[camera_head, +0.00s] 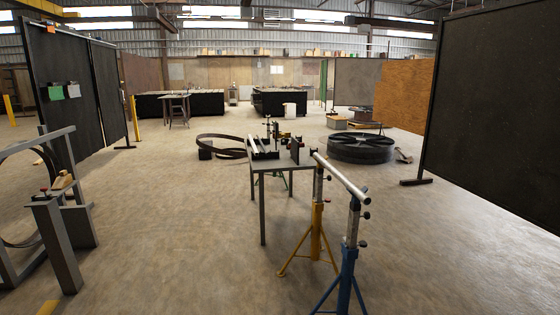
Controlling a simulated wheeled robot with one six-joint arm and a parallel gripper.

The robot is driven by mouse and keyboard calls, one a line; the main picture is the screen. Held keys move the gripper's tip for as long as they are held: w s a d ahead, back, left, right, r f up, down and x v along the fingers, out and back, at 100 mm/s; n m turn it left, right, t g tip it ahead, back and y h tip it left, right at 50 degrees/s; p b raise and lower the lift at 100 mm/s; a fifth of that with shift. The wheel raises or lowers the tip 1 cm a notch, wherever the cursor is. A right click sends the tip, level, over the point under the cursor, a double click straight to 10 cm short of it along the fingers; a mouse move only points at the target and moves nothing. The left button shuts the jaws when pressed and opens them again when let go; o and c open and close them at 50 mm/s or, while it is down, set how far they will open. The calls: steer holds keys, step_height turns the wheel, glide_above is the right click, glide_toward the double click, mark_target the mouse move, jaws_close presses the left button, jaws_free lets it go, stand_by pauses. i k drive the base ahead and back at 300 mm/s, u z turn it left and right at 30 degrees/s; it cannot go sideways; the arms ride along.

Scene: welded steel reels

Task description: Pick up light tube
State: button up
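A light grey metal tube (342,179) lies across the tops of two adjustable stands, right of the picture's middle. Its near end points to the lower right and looks hollow. The yellow stand (317,217) is under its far part and the blue stand (350,250) under its near part. My gripper is not in view, so I cannot see whether it is open or shut.
A steel worktable (263,195) with fixtures stands just left of the tube. A grey steel frame (58,240) is at the left edge. Dark screens stand at left (70,85) and right (500,110). A dark reel (360,147) lies behind. The floor in front is clear.

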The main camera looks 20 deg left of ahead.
mark_target(363, 197)
steer(key=u, duration=0.3)
steer(key=i, duration=0.5)
steer(key=u, duration=0.9)
steer(key=i, duration=2.3)
steer(key=z, duration=1.1)
steer(key=i, duration=0.45)
steer(key=z, duration=0.25)
